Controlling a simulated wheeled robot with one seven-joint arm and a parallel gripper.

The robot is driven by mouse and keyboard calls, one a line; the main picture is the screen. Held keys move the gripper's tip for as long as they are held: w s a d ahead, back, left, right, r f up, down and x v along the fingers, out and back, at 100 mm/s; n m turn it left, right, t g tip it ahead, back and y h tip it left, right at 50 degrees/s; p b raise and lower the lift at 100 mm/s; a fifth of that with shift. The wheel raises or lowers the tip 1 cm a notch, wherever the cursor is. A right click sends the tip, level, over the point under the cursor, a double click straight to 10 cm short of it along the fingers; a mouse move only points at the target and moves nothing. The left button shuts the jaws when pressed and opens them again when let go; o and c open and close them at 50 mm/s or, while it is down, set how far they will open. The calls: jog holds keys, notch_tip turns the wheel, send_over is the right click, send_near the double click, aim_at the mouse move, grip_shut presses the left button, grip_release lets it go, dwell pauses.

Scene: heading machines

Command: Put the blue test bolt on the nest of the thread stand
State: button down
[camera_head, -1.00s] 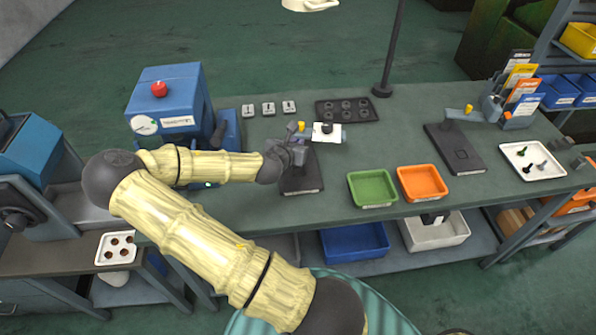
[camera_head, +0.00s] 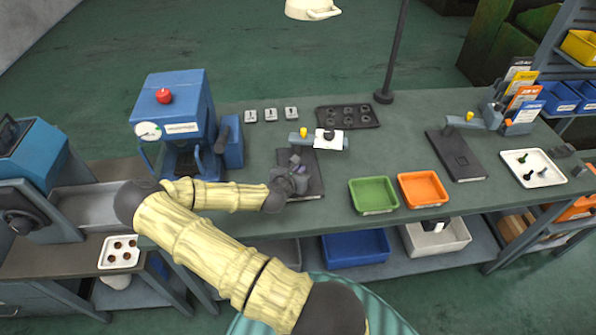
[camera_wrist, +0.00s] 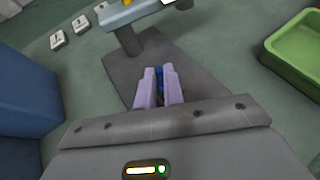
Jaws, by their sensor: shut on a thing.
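My gripper (camera_head: 300,170) is shut on the blue test bolt, above the dark base plate of the middle stand. In the wrist view the blue bolt (camera_wrist: 160,78) shows as a narrow strip between the two lavender fingertips (camera_wrist: 159,84); most of it is hidden. The middle stand (camera_head: 314,186) has a flat dark plate, a grey arm with a yellow knob (camera_head: 303,132) and a white card. Its plate also shows in the wrist view (camera_wrist: 190,75). Its nest cannot be made out, and whether the bolt touches the plate cannot be told.
A similar stand (camera_head: 466,166) is at right. A blue press (camera_head: 172,105) stands left of my gripper. Green (camera_head: 374,209) and orange (camera_head: 437,202) trays lie to the right, near the front edge. A dark tray with round holes (camera_head: 368,117) lies behind. A white tray (camera_head: 552,177) holds bolts.

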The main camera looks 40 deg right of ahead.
jog(key=shift+f, duration=0.3)
jog(key=shift+f, duration=0.2)
jog(key=c, duration=1.5)
grip_release()
jog(key=shift+r, duration=0.1)
